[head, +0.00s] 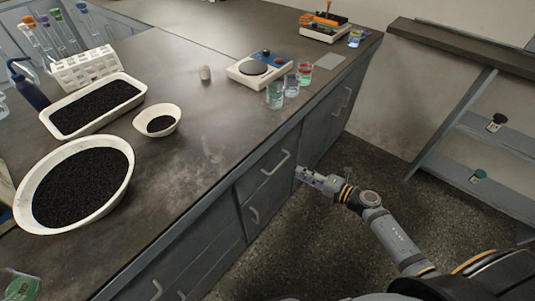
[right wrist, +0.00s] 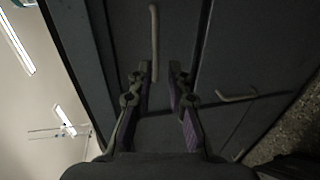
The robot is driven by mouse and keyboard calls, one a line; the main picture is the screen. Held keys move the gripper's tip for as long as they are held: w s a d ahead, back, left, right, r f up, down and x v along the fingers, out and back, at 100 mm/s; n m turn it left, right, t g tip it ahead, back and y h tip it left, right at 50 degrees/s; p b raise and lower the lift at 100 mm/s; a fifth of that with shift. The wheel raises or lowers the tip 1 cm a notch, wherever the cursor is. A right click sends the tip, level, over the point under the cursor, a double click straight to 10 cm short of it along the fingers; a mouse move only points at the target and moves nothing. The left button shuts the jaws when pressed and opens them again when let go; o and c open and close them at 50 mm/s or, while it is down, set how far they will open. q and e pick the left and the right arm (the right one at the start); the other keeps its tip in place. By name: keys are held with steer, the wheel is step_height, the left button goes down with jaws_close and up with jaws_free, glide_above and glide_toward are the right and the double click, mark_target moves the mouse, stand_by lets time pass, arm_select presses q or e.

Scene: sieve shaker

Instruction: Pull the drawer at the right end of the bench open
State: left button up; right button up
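The drawer (head: 254,181) is a dark grey front below the bench top, and it looks shut. Its pale bar handle (head: 277,163) also shows in the right wrist view (right wrist: 154,30). My right gripper (head: 301,174) is just in front of this handle, to its right in the head view. In the right wrist view its two fingers (right wrist: 160,70) are apart, with the handle's near end seen between the tips. I cannot tell how far the handle lies between them; they do not look closed on it. My left gripper is out of view.
Another handle (head: 254,214) sits lower on the bench (head: 200,170), with cabinet handles (head: 346,97) further right. Glass beakers (head: 275,96) and a balance (head: 258,70) stand on top near the front edge. The floor (head: 345,180) before the drawer is clear except for my arm.

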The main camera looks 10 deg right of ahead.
mark_target(281, 163)
steer(key=x, duration=0.9)
steer(key=shift+w+a+r, duration=0.15)
steer(key=shift+a+r, duration=0.1)
steer(key=shift+a, duration=0.2)
jaws_close()
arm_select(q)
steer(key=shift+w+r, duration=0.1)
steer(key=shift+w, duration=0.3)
